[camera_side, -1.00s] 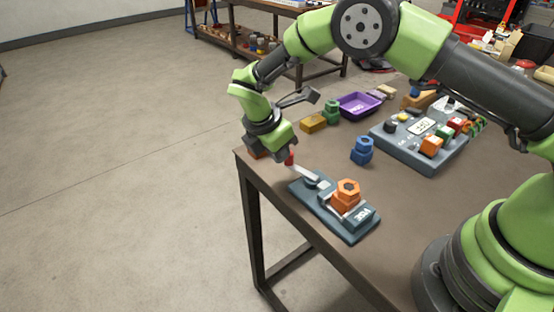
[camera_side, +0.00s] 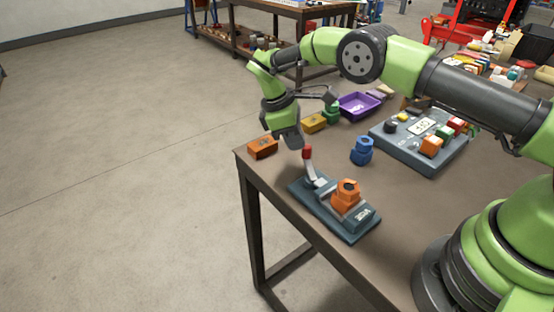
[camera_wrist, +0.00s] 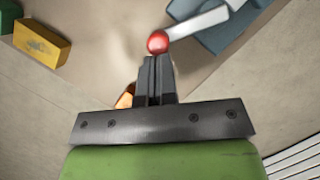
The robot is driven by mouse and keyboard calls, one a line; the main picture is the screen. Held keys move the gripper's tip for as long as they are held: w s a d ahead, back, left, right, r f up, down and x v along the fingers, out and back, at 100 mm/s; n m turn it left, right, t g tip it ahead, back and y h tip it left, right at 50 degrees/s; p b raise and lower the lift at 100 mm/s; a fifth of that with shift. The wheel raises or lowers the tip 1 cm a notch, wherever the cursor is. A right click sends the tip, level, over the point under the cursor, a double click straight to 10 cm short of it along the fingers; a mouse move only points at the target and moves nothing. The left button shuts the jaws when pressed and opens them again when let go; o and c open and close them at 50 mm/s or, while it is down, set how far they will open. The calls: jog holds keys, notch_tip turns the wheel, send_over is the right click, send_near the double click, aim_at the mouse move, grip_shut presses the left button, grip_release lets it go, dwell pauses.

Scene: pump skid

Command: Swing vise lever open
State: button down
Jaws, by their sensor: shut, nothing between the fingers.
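The vise (camera_side: 330,208) is a dark blue-grey base near the table's front edge, with an orange part (camera_side: 346,194) seated in it. Its lever (camera_side: 309,172) is a light metal bar with a red knob (camera_side: 307,152), and it stands steeply up in the side view. My gripper (camera_side: 299,147) is shut and empty, just left of the red knob. In the wrist view the closed fingers (camera_wrist: 157,78) point at the red knob (camera_wrist: 158,42), with their tips at or very near it. I cannot tell whether they touch.
An orange block (camera_side: 262,147) lies at the table's left corner. A yellow block (camera_side: 314,123), a green part (camera_side: 332,113) and a purple tray (camera_side: 358,105) stand behind. A blue part (camera_side: 361,151) and a grey panel (camera_side: 418,140) are to the right.

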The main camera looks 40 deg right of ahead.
jog(key=shift+d, duration=0.1)
dwell(0.6)
jog(key=shift+w+r, duration=0.15)
jog(key=shift+r, duration=0.3)
notch_tip(320, 180, up, 9)
jog(key=shift+w+a, duration=0.2)
jog(key=shift+a, duration=0.2)
